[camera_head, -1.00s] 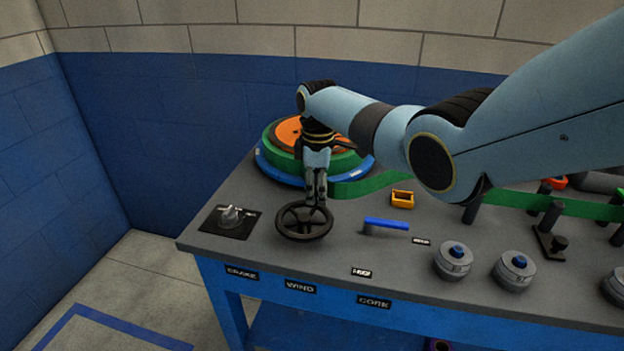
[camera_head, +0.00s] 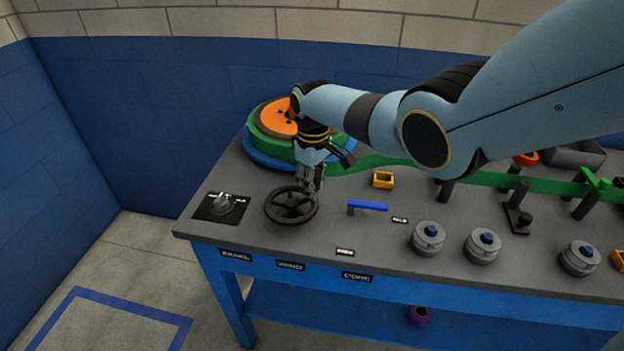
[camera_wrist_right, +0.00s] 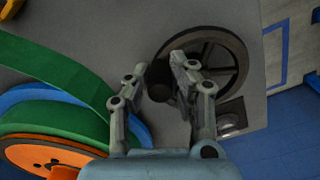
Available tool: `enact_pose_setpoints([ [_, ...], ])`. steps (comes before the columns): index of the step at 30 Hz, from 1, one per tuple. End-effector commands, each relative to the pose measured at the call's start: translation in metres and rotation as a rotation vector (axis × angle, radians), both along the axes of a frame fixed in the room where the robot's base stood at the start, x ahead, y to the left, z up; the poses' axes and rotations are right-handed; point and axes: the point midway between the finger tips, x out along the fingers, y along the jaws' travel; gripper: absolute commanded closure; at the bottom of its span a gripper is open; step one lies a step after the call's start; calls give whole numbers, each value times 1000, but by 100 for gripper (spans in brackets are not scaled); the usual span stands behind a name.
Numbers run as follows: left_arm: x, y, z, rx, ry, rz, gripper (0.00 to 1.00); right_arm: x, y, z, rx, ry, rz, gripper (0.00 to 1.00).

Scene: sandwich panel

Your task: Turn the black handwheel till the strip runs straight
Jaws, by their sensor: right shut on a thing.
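The black handwheel (camera_head: 270,207) lies on the grey bench top near its front left edge. It also shows in the right wrist view (camera_wrist_right: 240,62). My right gripper (camera_head: 310,191) reaches down to the far right part of its rim. In the right wrist view the fingers (camera_wrist_right: 165,76) are shut on the wheel's dark handle (camera_wrist_right: 160,90). The green strip (camera_head: 480,178) leaves the orange, green and blue roll (camera_head: 275,118) and runs right past dark posts. My arm hides part of it; whether it runs straight I cannot tell. My left gripper is out of view.
A dark plate with a grey knob (camera_head: 221,205) sits left of the wheel. A blue-handled lever (camera_head: 368,206), a yellow block (camera_head: 383,179) and several round grey knobs (camera_head: 428,238) stand to the right. A blue wall (camera_head: 180,90) rises behind.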

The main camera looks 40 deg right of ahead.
Motion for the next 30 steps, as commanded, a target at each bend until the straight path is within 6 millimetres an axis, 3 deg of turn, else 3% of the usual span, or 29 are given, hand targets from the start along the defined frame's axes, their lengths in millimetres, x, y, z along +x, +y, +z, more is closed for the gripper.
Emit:
enact_pose_setpoints([
  [12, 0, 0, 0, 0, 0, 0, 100, -1, 2, -1, 3, 1, -6, 100],
  [13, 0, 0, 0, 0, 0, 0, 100, -1, 2, -1, 3, 1, -6, 77],
  [18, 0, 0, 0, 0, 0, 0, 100, -1, 1, -1, 2, 0, -6, 55],
  [30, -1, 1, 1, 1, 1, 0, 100, 1, 0, 7, 0, -2, -6, 55],
])
